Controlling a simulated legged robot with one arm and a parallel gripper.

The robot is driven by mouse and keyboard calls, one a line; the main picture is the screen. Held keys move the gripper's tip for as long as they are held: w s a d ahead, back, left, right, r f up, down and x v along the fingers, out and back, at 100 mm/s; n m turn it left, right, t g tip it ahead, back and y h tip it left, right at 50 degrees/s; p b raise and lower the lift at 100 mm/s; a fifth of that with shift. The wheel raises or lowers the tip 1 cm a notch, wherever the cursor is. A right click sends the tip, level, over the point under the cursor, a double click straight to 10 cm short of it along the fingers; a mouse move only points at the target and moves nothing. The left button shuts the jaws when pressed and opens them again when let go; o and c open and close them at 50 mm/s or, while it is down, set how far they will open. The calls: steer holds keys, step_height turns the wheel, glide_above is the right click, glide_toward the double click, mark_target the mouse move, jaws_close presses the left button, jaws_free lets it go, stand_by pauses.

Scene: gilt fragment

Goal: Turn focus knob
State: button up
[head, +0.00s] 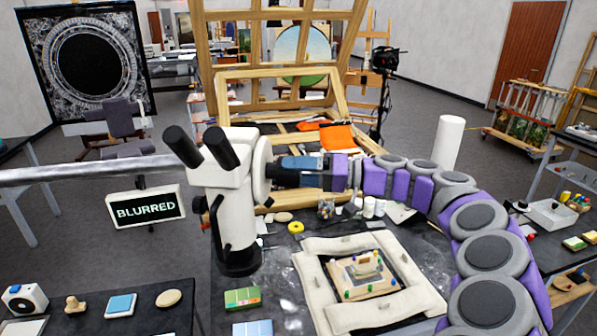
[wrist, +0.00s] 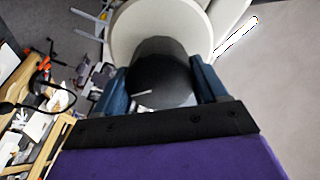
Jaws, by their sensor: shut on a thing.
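A white stereo microscope (head: 228,190) with black eyepieces stands over the dark table on a horizontal metal bar. Its focus knob is a black cylinder on the microscope's right side; in the wrist view the knob (wrist: 160,75) sits between my blue fingers, with a short white mark on its face. My gripper (head: 278,174) reaches in from the right and is shut on the knob. In the head view the fingers largely hide the knob. A small screen (head: 146,208) left of the microscope reads "BLURRED".
Below, a gilt fragment (head: 361,274) with coloured pins lies inside a padded white frame (head: 318,290). Small jars and a yellow tape roll (head: 296,227) stand behind it. A wooden easel (head: 205,70) rises at the back. A white cylinder (head: 447,143) stands behind my arm.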

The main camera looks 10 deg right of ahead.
steer(key=o, duration=1)
steer(key=shift+o, duration=0.2)
steer(key=p+v, duration=0.2)
steer(key=v, duration=1.5)
steer(key=shift+d, duration=0.2)
stand_by(0.6)
